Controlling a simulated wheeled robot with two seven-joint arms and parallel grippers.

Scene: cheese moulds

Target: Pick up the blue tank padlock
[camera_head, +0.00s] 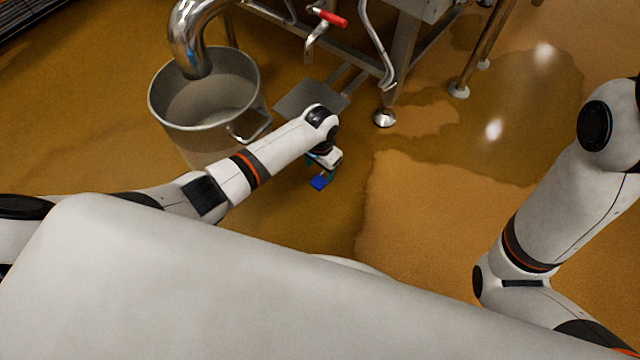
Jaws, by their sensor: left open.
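The blue tank padlock (319,182) shows as a small bright blue block low over the brown floor, near the middle of the view. My left gripper (323,172) is at the padlock, pointing down, with its fingers small and dark around or just above it. The gripper is open; whether its fingers touch the padlock is too small to tell. Part of the padlock and the fingers is hidden by my left wrist. My right arm stands at the right side of the view, and its gripper is out of the picture.
A metal bucket (170,130) with a handle stands left of my left forearm, under a curved steel pipe (187,40). A steel frame with legs and round feet (384,118) and a red-handled valve (328,17) stand behind. The wet brown floor at centre right is clear.

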